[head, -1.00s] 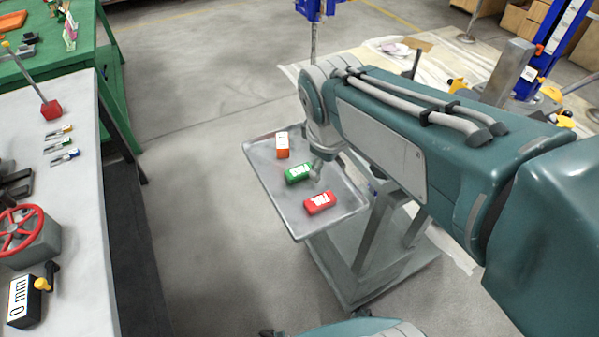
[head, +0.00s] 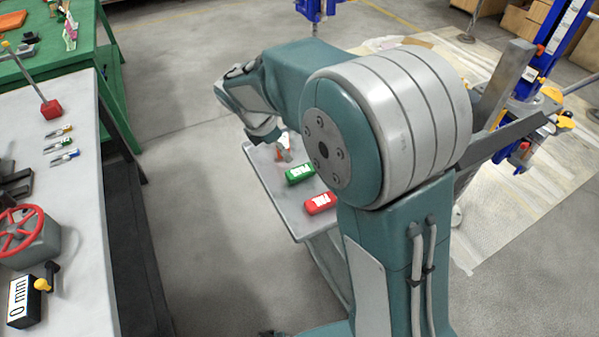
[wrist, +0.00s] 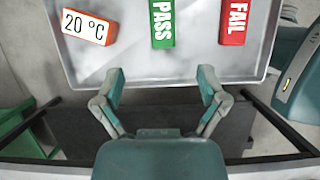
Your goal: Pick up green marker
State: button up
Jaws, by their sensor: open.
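A green block labelled PASS (head: 299,174) lies on a grey metal tray (head: 278,205) in the head view. In the wrist view the green PASS block (wrist: 163,24) is at top middle, beyond my fingertips. My gripper (wrist: 162,74) is open and empty, its two fingers spread at the tray's near edge, apart from the block. In the head view my arm reaches over the tray and hides part of it.
A red FAIL block (head: 319,203) and an orange-and-white 20 °C block (wrist: 88,28) flank the green block. The grey workbench (head: 90,230) at left holds a red handwheel (head: 22,232) and a 0 mm gauge (head: 25,300). Open floor lies between bench and tray.

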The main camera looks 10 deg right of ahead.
aim_at(298, 171)
jog(key=x, duration=1)
jog(key=shift+d+f, duration=0.25)
jog(key=shift+f, duration=0.1)
jog(key=shift+s, duration=0.1)
jog(key=c, duration=1.3)
